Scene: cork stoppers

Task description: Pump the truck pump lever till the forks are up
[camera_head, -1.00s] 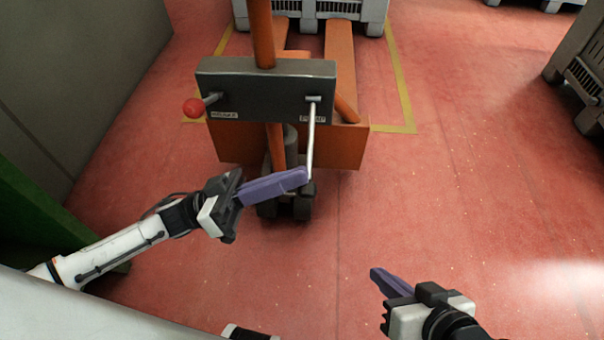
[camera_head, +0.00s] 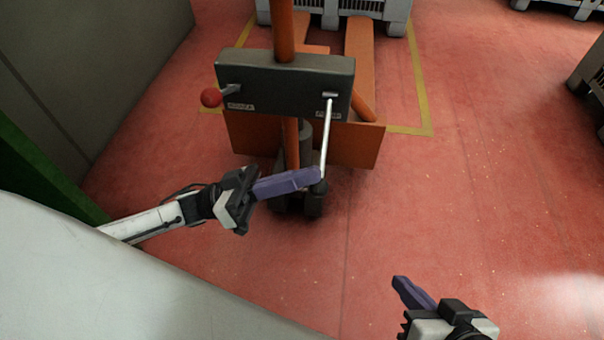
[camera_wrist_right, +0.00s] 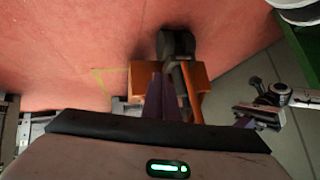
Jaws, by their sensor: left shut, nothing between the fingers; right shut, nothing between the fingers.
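The truck (camera_head: 358,145) is orange, with a dark grey box (camera_head: 285,85) on its upright post. A thin pale lever (camera_head: 326,135) hangs from the box's right side, down to a dark end (camera_head: 318,187). A second, short lever with a red ball (camera_head: 210,97) sticks out on the left. My left gripper (camera_head: 318,175) is shut and empty, its purple fingertips at the pale lever's lower end; I cannot tell whether they touch. My right gripper (camera_head: 398,280) is shut and empty, low over open floor, right of the truck. Its purple fingers also show in the right wrist view (camera_wrist_right: 165,100).
The orange forks (camera_head: 359,50) lie low, running towards a grey crate (camera_head: 385,14) inside a yellow floor outline (camera_head: 424,100). Another crate (camera_head: 590,75) stands at the right edge. A grey wall (camera_head: 95,75) is at left. The red floor (camera_head: 490,200) on the right is clear.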

